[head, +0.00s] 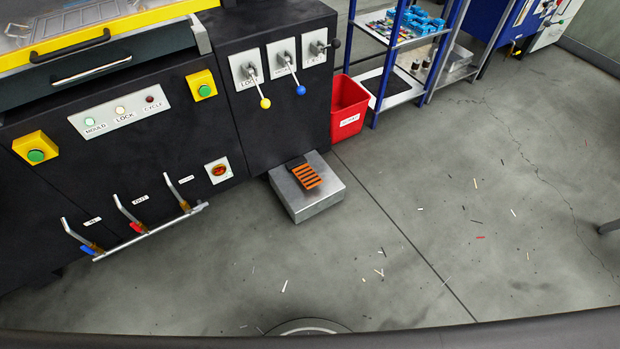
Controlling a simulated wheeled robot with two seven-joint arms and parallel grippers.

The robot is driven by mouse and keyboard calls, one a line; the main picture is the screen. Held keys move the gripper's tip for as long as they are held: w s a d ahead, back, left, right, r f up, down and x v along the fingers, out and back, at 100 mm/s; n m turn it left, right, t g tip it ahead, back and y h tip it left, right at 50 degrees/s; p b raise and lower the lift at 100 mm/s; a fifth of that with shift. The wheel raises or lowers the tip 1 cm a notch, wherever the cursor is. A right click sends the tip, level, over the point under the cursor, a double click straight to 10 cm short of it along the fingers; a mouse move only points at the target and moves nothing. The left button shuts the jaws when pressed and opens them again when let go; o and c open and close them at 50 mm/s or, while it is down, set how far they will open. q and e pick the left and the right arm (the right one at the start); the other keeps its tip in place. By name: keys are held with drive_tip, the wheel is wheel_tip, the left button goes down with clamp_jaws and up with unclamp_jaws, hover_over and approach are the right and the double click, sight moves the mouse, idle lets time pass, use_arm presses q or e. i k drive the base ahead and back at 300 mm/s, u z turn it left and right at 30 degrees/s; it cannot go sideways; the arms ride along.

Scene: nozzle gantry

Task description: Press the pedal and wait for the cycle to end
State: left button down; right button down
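The pedal (307,177) has an orange and black striped face and sits on a grey metal block (318,205) on the floor, at the foot of the black machine (284,140). On the machine's front, a white indicator panel (119,110) carries lamps labelled MOULD, LOCK and CYCLE. The MOULD lamp (89,121) looks pale green and lit, and the LOCK lamp (120,110) looks bright. The CYCLE lamp (150,99) is dark red and looks unlit. Neither of my grippers shows in the head view.
Green buttons in yellow housings (36,155) flank the panel. Levers (129,213) with a rail stick out low at left; more levers (254,77) are above the pedal. A red bin (347,108) and blue shelf (389,62) stand right. The floor (420,230) before the pedal is open, with scattered scraps.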

sight(307, 176)
drive_tip(key=u, duration=0.25)
drive_tip(key=i, duration=1.05)
